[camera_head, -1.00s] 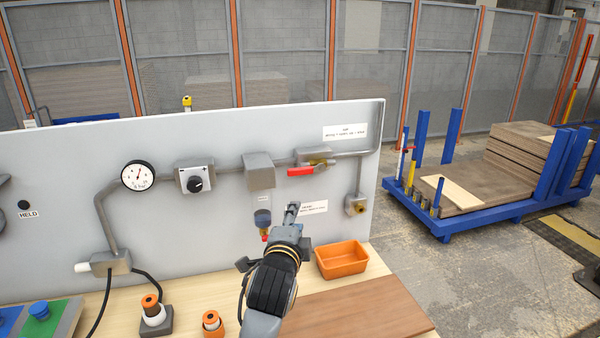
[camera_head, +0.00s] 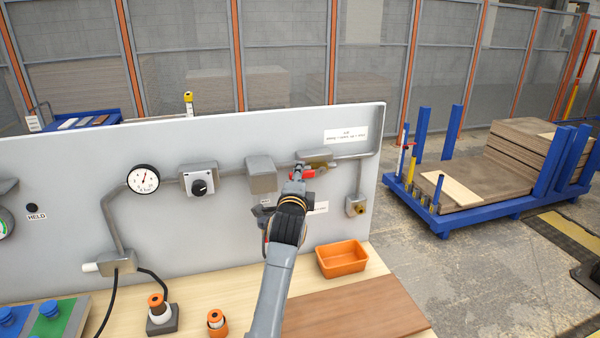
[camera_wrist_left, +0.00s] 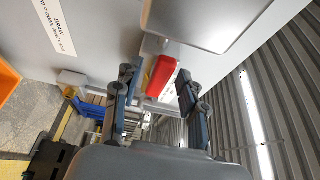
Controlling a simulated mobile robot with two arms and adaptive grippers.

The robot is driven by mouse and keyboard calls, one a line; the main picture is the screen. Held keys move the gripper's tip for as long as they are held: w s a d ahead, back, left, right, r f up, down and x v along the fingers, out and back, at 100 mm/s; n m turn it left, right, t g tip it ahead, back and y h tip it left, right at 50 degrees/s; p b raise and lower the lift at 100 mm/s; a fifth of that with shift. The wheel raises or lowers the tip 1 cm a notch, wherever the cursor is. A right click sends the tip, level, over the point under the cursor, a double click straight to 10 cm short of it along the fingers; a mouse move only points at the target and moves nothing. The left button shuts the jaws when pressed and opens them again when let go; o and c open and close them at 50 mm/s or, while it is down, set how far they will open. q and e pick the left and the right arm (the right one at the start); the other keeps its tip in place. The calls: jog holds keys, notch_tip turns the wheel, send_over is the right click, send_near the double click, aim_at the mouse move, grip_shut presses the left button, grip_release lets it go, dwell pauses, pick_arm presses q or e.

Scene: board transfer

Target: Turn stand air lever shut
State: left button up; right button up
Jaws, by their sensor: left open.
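The red air lever (camera_head: 309,173) is on a brass valve (camera_head: 322,168) on the pipe at the panel's upper right. In the head view my left gripper (camera_head: 297,172) is up at the lever and covers much of it. In the left wrist view the red lever (camera_wrist_left: 160,76) lies between the two spread fingers of my left gripper (camera_wrist_left: 157,88), with gaps on both sides. The fingers are open and do not grip it. My right gripper is in neither view.
A grey box (camera_head: 261,175) sits on the pipe left of the lever. A gauge (camera_head: 143,179) and a black knob (camera_head: 199,187) are further left. An orange bin (camera_head: 342,259) stands on the bench below, right of my arm.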

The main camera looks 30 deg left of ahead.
pick_arm(q)
jog(key=shift+w+a, duration=0.25)
jog(key=shift+w, duration=0.2)
grip_shut()
